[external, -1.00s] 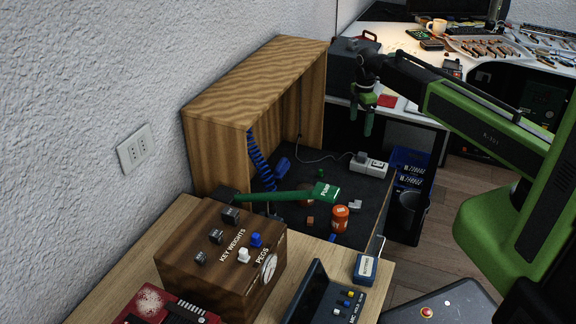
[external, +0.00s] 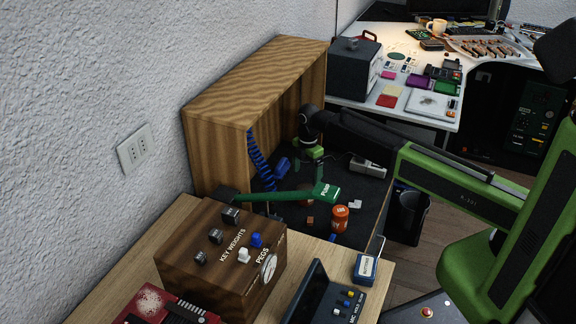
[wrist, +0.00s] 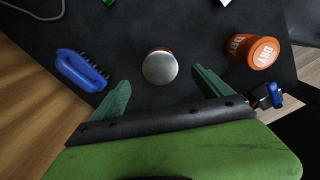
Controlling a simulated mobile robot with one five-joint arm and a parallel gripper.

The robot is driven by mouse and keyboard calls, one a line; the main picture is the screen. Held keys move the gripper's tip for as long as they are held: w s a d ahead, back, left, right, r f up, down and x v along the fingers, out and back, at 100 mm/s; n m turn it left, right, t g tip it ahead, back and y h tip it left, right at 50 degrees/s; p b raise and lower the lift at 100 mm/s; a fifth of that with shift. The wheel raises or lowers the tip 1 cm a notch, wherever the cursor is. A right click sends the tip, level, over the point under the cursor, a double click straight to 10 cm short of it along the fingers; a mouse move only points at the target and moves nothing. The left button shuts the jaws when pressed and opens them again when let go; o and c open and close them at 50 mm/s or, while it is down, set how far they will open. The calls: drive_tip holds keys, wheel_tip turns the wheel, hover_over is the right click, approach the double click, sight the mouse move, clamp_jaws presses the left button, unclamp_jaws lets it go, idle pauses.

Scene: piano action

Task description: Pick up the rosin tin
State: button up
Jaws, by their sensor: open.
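The rosin tin looks to be the round tin with a silver lid and a reddish-brown side (wrist: 160,67), seen from above in the wrist view on the dark floor of the wooden case. In the external view a small brown part of it (external: 305,202) shows low in the case, partly hidden by the green lever. My gripper (external: 308,180) is open and empty, pointing down above the tin. In the wrist view my green fingertips (wrist: 161,78) stand apart on either side of the tin's near edge. I see no contact.
An orange jar (wrist: 251,51) marked DRY stands right of the tin in the wrist view, and a blue brush (wrist: 81,70) lies left. The wooden case wall (external: 216,160) and top enclose the space.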

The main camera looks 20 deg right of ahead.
wheel_tip(320, 180, down, 10)
drive_tip(key=b, duration=0.9)
drive_tip(key=shift+a+f, duration=0.15)
drive_tip(key=shift+f, duration=0.1)
drive_tip(key=shift+r, duration=0.2)
drive_tip(key=c, duration=1.6)
drive_tip(key=shift+p, duration=0.3)
wheel_tip(320, 180, up, 5)
drive_tip(key=p, duration=0.5)
drive_tip(key=shift+r, duration=0.15)
drive_tip(key=s+d+r+p, duration=0.1)
drive_tip(key=d+r+p, duration=0.4)
drive_tip(key=d, duration=0.6)
drive_tip(key=shift+d+r+p, duration=0.3)
drive_tip(key=shift+r+p, duration=0.05)
drive_tip(key=shift+p, duration=0.1)
